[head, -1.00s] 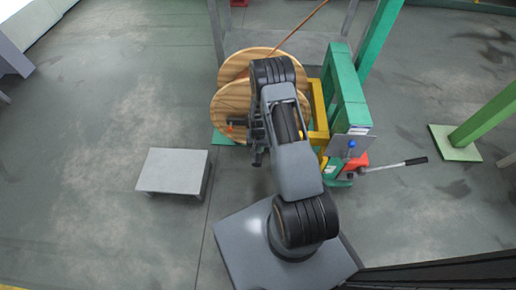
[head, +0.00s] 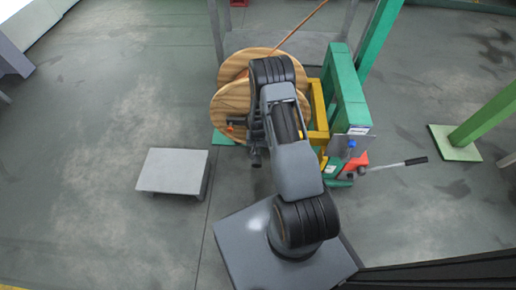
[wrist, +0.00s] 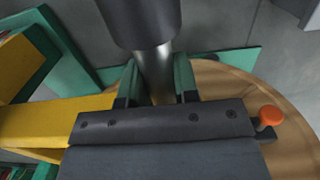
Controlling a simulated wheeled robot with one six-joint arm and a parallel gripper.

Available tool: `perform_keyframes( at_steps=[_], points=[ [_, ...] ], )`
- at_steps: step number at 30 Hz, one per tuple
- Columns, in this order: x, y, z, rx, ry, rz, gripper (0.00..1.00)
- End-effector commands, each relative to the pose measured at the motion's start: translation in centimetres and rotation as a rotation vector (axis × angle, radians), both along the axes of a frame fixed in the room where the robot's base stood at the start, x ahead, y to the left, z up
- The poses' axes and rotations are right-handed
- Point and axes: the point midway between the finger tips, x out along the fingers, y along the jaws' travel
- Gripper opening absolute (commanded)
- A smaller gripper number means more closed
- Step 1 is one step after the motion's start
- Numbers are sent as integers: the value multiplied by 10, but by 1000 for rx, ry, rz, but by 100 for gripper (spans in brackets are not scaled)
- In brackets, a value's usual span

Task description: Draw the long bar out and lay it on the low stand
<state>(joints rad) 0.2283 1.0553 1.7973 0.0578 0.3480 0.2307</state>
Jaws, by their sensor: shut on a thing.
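The low stand (head: 172,171) is a light grey flat-topped platform on the floor at left in the head view, with a bare top. In the wrist view, my gripper (wrist: 156,86) is shut on the long bar (wrist: 153,66), whose shiny metal part runs between the two fingers and into a thick dark cylindrical part above. In the head view, my arm hides most of the bar and the gripper, beside the wooden reel (head: 229,105). How far the bar reaches into the reel is hidden.
A yellow frame (head: 319,112) and a green post (head: 346,90) stand right of the reel. A lever with a black handle (head: 415,161) sticks out to the right. An orange knob (wrist: 270,115) is close beside my gripper. The floor between reel and stand is clear.

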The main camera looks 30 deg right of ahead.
Motion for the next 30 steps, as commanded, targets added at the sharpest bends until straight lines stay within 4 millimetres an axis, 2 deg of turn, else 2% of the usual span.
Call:
perform_keyframes(
  at_steps=[30],
  points=[
    [-33,19,0,1,3,4,0]
  ],
)
